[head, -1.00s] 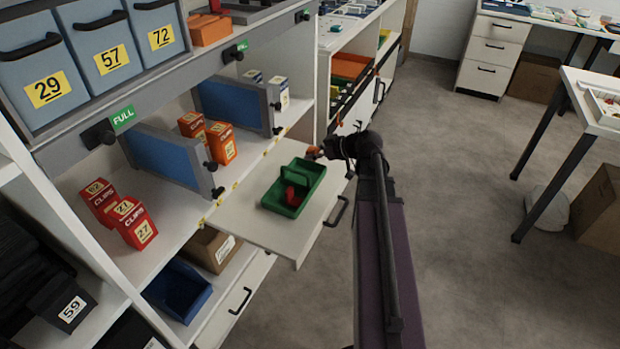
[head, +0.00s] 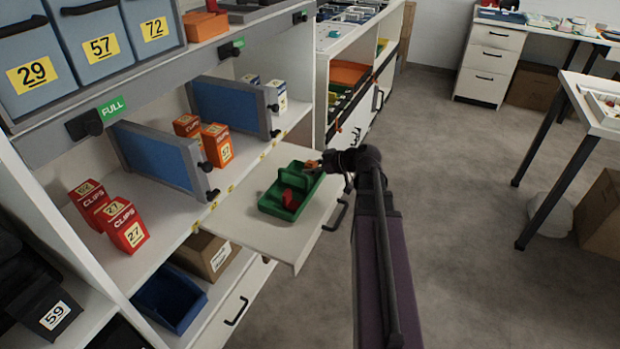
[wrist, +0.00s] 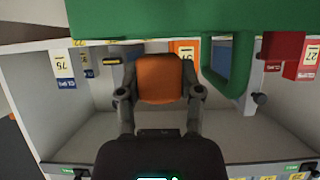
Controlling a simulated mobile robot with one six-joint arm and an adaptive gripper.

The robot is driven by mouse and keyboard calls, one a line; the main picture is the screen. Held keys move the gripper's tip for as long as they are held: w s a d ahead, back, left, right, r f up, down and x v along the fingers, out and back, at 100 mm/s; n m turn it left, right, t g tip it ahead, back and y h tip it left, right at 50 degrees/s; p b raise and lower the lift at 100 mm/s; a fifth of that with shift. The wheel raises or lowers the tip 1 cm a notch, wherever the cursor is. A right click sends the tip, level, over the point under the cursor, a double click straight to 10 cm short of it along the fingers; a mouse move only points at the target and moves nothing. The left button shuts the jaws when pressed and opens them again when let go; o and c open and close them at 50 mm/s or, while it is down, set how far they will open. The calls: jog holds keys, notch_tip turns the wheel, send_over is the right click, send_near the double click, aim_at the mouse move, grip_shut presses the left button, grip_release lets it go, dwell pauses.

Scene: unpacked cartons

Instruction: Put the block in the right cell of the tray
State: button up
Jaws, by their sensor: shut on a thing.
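The green tray (head: 273,209) lies on a pulled-out white board and has a raised green handle-like divider. A red block (head: 290,199) lies in its near part. My gripper (head: 319,164) is at the tray's far right end, shut on an orange block (head: 309,165). In the wrist view the orange block (wrist: 160,78) sits between both fingers of my gripper (wrist: 160,92). Green tray (wrist: 160,20) fills the top of that view. I cannot tell whether the block touches the tray, and the far cell's floor is hidden.
The pulled-out board (head: 262,240) has bare room in front of the tray. Red clip boxes (head: 124,226), orange boxes (head: 215,145) and blue dividers (head: 158,160) stand on the shelf to the left. A blue bin (head: 170,298) is below. Open floor lies right.

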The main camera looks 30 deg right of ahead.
aim_at(312, 182)
jog(key=shift+f+b, duration=1.85)
jog(key=shift+f, duration=0.05)
jog(key=shift+f, duration=0.15)
jog(key=o, duration=0.9)
jog(key=shift+o, duration=0.2)
jog(key=shift+r, duration=0.3)
jog(key=shift+s+d+r+p, duration=0.15)
jog(key=shift+s+d+p, duration=0.05)
jog(key=shift+s+p, duration=0.15)
jog(key=p+v, duration=0.5)
jog(key=v, duration=0.6)
